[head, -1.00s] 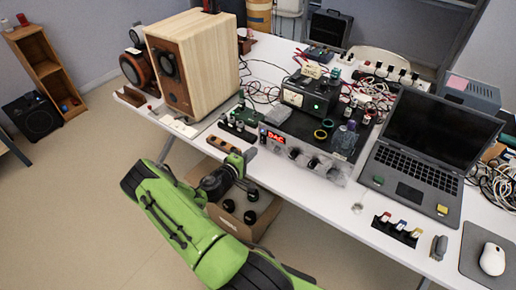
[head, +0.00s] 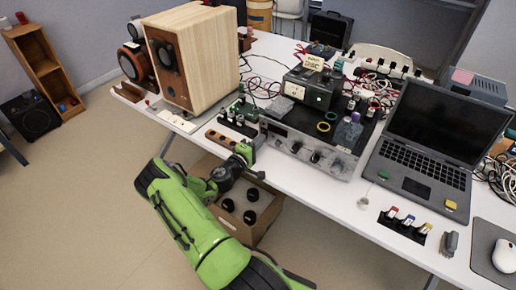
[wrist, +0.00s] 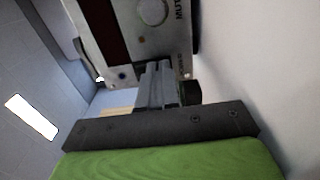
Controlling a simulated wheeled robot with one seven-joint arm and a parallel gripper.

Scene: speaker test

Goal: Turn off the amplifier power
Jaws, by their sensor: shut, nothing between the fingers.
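The amplifier (head: 345,163) is the wide unit with a silver front and several black knobs at the table's front edge. Its display window (head: 277,135) shows no lit text in the head view. My gripper (head: 248,152) is at the left end of this front. In the wrist view the amplifier's silver panel (wrist: 160,45) fills the top, with a dark display window (wrist: 102,30) and a round knob (wrist: 153,10). My gripper's fingers (wrist: 158,72) are shut and empty, right at the panel's edge beside a small label. They hide the spot behind them; contact cannot be told.
A wooden speaker (head: 195,65) stands left of the amplifier. A cardboard box (head: 262,222) with black-topped items is below the table edge, near my arm.

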